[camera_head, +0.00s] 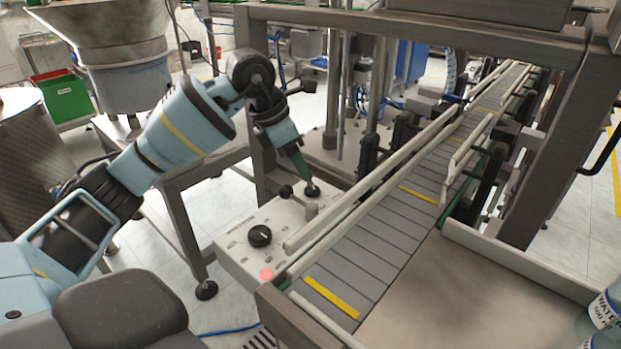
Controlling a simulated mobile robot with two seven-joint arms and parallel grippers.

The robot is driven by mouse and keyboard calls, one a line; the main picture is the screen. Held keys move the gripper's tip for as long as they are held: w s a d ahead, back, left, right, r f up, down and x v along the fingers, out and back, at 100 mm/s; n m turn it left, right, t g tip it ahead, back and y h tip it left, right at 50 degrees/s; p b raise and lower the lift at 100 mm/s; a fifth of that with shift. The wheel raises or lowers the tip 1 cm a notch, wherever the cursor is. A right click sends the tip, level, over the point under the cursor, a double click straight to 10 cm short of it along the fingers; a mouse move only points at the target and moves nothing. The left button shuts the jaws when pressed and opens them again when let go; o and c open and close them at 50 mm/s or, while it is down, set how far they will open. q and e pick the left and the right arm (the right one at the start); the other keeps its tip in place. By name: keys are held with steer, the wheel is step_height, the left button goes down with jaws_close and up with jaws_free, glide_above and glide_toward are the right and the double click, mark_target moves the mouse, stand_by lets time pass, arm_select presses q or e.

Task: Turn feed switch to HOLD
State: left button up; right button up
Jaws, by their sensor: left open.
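The control panel (233,256) is a pale box beside the near end of the conveyor. It carries a large black knob (260,236) near its front, a smaller black knob (286,191) farther back, and another dark knob (312,189) at the far end. Labels are too small to read, so I cannot tell which is the feed switch or its setting. My left gripper (307,180) is open, pointing down at the far dark knob, its tips at or just above it. Whether they touch is unclear. My right gripper is not in view.
The grey slatted conveyor (375,240) with pale guide rails runs from the front to the back right. A metal frame (420,28) spans above it. A water bottle (606,309) stands at the lower right.

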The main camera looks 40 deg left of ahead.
mark_target(312, 185)
arm_select(q)
steer(key=x, duration=0.6)
steer(key=shift+w+f, duration=0.15)
steer(key=shift+f, duration=0.1)
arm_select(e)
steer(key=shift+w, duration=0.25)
arm_select(q)
steer(key=shift+c, duration=0.4)
steer(key=c, duration=0.9)
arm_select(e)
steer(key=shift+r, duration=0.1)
